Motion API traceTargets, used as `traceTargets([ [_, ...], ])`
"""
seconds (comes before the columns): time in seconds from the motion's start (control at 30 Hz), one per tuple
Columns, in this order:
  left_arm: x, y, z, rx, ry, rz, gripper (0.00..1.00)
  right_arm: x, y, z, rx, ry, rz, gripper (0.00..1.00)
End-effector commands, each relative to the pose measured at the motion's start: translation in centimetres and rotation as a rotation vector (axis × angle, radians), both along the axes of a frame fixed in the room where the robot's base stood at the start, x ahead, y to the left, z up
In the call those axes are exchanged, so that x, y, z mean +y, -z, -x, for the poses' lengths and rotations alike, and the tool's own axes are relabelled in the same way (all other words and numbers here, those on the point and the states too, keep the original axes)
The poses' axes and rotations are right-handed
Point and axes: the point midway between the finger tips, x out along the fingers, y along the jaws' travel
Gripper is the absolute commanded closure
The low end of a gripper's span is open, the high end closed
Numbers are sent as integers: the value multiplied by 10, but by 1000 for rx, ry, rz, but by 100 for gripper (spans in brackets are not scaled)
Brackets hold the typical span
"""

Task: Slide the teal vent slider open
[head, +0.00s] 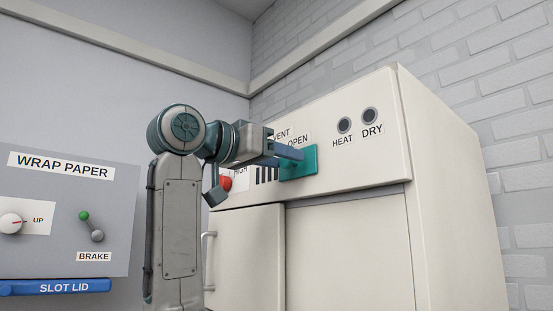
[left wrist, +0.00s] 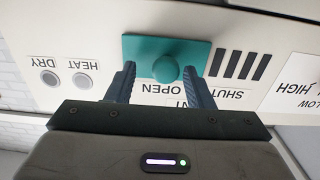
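The teal vent slider (head: 305,163) is a flat plate on the cream cabinet's upper panel, below the word OPEN. In the left wrist view, which is upside down, the slider plate (left wrist: 137,47) has a round teal knob (left wrist: 165,69). Several dark vent slots (left wrist: 240,65) show uncovered beside the plate, near the word SHUT. My left gripper (head: 296,156) is at the slider. In the left wrist view its two fingers (left wrist: 159,72) are spread, one on each side of the knob, with gaps visible. My right gripper is not in view.
The cream cabinet (head: 350,240) has HEAT (head: 344,125) and DRY (head: 369,115) buttons right of the slider. A red knob (head: 226,183) sits left of the vent, close to my arm. A grey WRAP PAPER panel (head: 110,200) with a blue slot lid (head: 55,287) is at left.

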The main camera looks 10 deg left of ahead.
Motion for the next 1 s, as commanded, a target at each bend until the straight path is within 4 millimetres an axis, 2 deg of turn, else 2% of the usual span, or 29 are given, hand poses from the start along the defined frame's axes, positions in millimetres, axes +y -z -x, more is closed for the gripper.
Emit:
traceTargets([
  [0.27,6,1,7,-4,-4,1,53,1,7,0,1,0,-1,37],
  [0.5,33,4,43,-6,-4,1,53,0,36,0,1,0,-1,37],
  [0.7,55,3,72,-4,-3,0,53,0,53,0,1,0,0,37],
  [0.83,62,1,82,-3,-1,0,53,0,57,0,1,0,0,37],
  [1.0,65,-1,86,-2,0,-1,53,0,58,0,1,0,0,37],
])
